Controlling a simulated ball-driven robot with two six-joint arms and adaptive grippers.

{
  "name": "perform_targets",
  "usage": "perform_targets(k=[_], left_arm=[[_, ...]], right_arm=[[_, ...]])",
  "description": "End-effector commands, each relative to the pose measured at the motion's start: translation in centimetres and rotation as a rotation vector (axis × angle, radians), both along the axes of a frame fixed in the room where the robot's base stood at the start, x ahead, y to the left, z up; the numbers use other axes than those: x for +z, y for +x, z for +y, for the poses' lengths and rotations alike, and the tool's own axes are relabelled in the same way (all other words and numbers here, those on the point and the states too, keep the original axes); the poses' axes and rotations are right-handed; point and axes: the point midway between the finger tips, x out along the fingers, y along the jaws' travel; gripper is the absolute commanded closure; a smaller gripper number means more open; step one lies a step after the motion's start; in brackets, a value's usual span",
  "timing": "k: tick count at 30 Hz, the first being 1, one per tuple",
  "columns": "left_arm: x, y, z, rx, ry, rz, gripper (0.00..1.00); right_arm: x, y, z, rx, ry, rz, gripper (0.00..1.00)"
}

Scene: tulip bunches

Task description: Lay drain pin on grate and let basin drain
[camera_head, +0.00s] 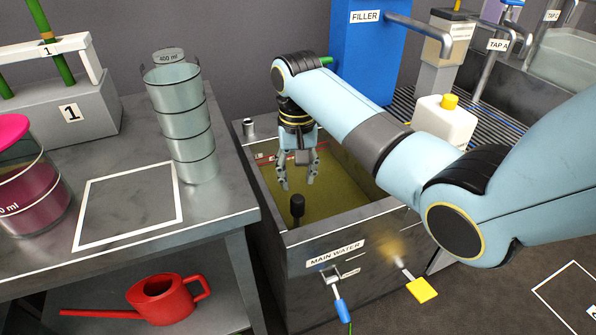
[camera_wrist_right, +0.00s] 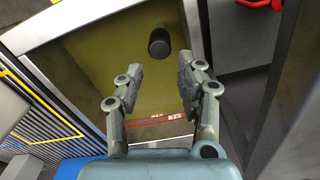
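The drain pin (camera_head: 297,206) shows as a dark, upright, round-topped knob near the front of the basin (camera_head: 352,235). It also shows in the wrist view as a dark knob (camera_wrist_right: 158,42); its lower end is hidden. The basin holds murky yellow-green liquid. My right gripper (camera_head: 297,182) reaches down over the basin, open and empty, its fingertips apart from the pin. In the wrist view the open fingers (camera_wrist_right: 161,68) point toward the knob. A dark slatted grate (camera_head: 497,124) lies behind my right arm, partly covered. My left gripper is out of view.
Left of the basin, a table (camera_head: 215,215) carries a clear 400 ml cylinder (camera_head: 185,125) close to its edge. A blue FILLER block (camera_head: 365,60) stands behind the basin. A white bottle with a yellow cap (camera_head: 442,122) stands by the grate. A blue-handled MAIN WATER valve (camera_head: 340,308) is on the front.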

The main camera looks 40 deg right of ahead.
Motion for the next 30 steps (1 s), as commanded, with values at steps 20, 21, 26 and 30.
perform_targets(k=[20,21,26,30], left_arm=[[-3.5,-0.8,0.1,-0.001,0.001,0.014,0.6],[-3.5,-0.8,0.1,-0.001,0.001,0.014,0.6],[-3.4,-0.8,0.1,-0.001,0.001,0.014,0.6],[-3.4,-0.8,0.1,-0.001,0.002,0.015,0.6]], right_arm=[[-9.7,-0.1,0.0,0.002,-0.001,0.0,0.63],[-9.7,-0.1,0.0,0.002,-0.001,0.0,0.63],[-9.7,-0.1,0.0,0.003,0.0,-0.001,0.63],[-9.7,-0.1,0.0,0.003,0.0,-0.001,0.73]])
